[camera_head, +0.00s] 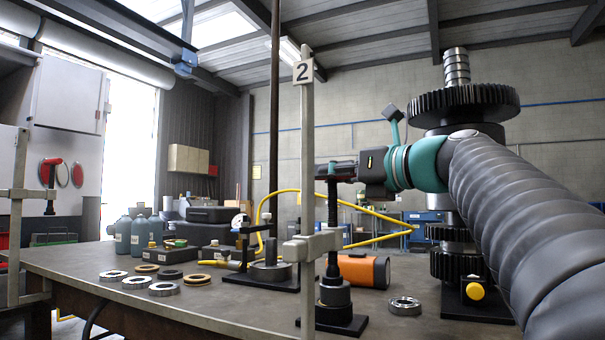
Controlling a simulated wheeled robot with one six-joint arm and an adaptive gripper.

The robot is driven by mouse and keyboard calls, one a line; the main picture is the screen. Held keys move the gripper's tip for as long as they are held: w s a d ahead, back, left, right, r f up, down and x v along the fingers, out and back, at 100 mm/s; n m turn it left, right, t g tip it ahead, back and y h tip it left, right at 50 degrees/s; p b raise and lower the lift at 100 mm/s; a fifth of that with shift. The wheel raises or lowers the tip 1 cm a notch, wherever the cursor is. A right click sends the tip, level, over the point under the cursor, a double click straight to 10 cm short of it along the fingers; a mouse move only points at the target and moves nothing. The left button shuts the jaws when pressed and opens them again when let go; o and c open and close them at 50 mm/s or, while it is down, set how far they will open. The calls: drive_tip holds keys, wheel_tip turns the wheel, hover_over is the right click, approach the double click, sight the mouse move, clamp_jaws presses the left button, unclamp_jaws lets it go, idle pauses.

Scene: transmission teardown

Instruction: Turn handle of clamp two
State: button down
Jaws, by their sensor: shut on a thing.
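Clamp two has an upright steel bar (307,150) with a white "2" label (303,71) on top, in the head view. Its lower jaw (312,244) reaches right to a dark vertical screw (333,215). The screw stands above a black cylindrical part on a base plate (335,300). My gripper (330,171) comes in level from the right at the top of this screw. It is shut on the handle there; the fingers hide most of the handle, so its angle cannot be told.
Several metal and tan rings (135,282) lie on the workbench (225,318) at left. Bottles (123,236), dark cases (212,214) and a yellow hose (262,215) are behind. Another clamp (17,200) is far left.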

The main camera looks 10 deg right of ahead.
drive_tip(key=shift+r+n+g+y+p, duration=0.1)
drive_tip(key=shift+n+g+y+p, duration=0.2)
drive_tip(key=shift+p, duration=0.05)
drive_tip(key=shift+d+n+g+y+p, duration=0.1)
drive_tip(key=shift+n+g+y+p, duration=0.45)
drive_tip(key=shift+y, duration=0.25)
drive_tip(key=shift+w+n+g+y, duration=0.1)
drive_tip(key=shift+n+g+y, duration=0.8)
drive_tip(key=shift+g, duration=0.25)
drive_tip(key=n+g+y, duration=0.1)
drive_tip(key=n+g, duration=0.1)
drive_tip(key=g, duration=0.1)
drive_tip(key=n+g+y, duration=0.2)
drive_tip(key=g, duration=0.1)
drive_tip(key=shift+f+n, duration=0.2)
drive_tip(key=shift+n, duration=0.05)
drive_tip(key=shift+n+g+y, duration=0.3)
drive_tip(key=shift+n+g, duration=1)
drive_tip(key=shift+g, duration=0.9)
drive_tip(key=shift+n+g, duration=0.3)
drive_tip(key=shift+g, duration=0.1)
drive_tip(key=shift+r, duration=0.1)
drive_tip(key=c, duration=1)
unclamp_jaws()
